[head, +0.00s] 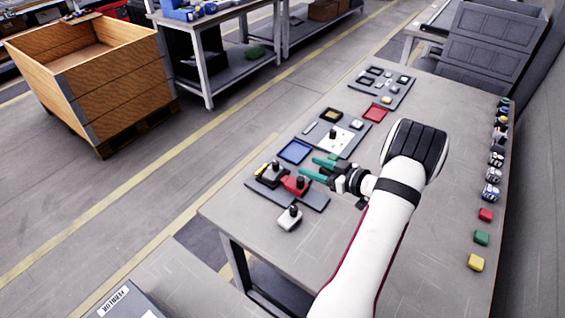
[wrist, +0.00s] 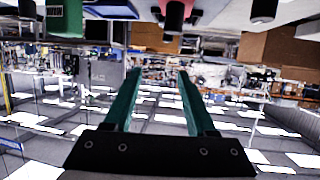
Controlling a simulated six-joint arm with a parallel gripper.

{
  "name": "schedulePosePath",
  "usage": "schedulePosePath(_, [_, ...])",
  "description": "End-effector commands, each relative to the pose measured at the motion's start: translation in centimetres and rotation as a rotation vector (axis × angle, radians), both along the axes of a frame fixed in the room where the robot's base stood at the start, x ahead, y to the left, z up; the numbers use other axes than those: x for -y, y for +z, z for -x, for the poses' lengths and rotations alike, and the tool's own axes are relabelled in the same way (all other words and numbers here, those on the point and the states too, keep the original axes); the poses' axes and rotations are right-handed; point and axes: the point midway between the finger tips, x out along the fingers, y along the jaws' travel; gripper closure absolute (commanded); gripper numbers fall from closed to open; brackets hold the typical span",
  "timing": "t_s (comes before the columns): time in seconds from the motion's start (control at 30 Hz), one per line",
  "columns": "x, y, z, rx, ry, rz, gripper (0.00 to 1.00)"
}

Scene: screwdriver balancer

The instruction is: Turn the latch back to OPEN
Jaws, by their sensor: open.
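My gripper (head: 311,167) has two teal fingers, apart and empty, above the near part of the workbench. It also shows in the wrist view (wrist: 159,76), with nothing between the fingers. Close to the fingertips, a dark plate (head: 314,198) bears a red block (head: 297,185) with a black knob and a black-and-grey piece (head: 270,175) with a knob. The red block also shows at the top of the wrist view (wrist: 174,14), which appears upside down. I cannot tell which knobbed piece is the latch, nor read an OPEN mark.
A white knobbed block (head: 289,220) stands near the bench's front edge. A blue tray (head: 294,151), a white panel (head: 345,142) and a red tray (head: 375,113) lie beyond. Small coloured blocks (head: 482,238) line the right side. The bench between is mostly clear.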

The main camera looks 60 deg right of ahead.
Motion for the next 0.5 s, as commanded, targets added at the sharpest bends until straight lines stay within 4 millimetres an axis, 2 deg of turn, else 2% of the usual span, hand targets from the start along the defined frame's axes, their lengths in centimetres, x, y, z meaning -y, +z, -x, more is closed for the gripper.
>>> schedulePosePath(0.1, [-2.0,-0.7,0.7,-0.047,-0.056,-0.016,0.44])
schedulePosePath(0.23, [-2.2,-1.5,-0.5,-0.057,-0.062,-0.018,0.44])
schedulePosePath(0.5, [-0.8,-4.5,-7.5,-0.058,-0.058,-0.017,0.44])
